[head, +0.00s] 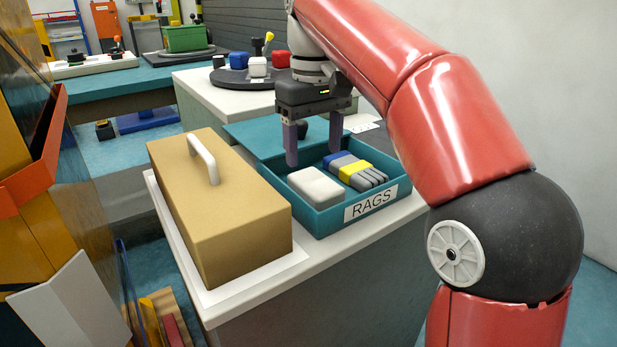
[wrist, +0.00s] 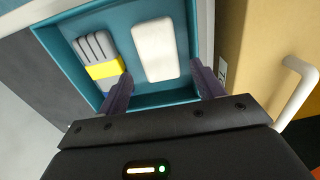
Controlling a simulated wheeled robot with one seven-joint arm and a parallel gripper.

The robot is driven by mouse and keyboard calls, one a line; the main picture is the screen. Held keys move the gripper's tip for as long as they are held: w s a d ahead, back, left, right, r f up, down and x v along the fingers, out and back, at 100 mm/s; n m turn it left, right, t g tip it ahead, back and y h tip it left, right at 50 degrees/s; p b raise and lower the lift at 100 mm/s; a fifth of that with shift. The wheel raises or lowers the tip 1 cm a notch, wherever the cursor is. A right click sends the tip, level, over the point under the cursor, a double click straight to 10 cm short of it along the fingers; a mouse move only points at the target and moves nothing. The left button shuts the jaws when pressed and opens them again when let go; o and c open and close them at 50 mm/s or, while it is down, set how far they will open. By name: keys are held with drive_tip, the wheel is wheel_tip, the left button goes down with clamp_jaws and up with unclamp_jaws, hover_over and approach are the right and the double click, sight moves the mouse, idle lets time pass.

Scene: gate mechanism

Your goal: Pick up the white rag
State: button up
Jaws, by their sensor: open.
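The white rag (head: 316,187) is a folded, rounded block lying in the left part of a teal tray labelled RAGS (head: 322,226). It also shows in the wrist view (wrist: 155,50), in the tray beside a grey, yellow and blue bundle (wrist: 98,58). My gripper (head: 314,147) is open and empty, fingers pointing down, above the tray toward its back. In the wrist view the fingertips (wrist: 159,82) stand to either side of the rag's near end, apart from it as far as I can tell. The rag is not hidden.
A tan box with a white handle (head: 220,210) stands left of the tray on the white counter (head: 232,305). The grey, yellow and blue bundle (head: 354,170) lies right of the rag. Coloured knobs on a dark round base (head: 235,78) stand behind.

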sight(315, 181)
wheel_tip(315, 181, down, 8)
drive_tip(key=shift+d+r+b, duration=0.15)
drive_tip(key=shift+r+b, duration=0.1)
drive_tip(key=shift+b, duration=0.95)
drive_tip(key=c, duration=0.7)
drive_tip(key=shift+c, duration=0.2)
drive_tip(key=shift+r, duration=0.1)
wheel_tip(315, 181, up, 10)
drive_tip(key=p, duration=0.3)
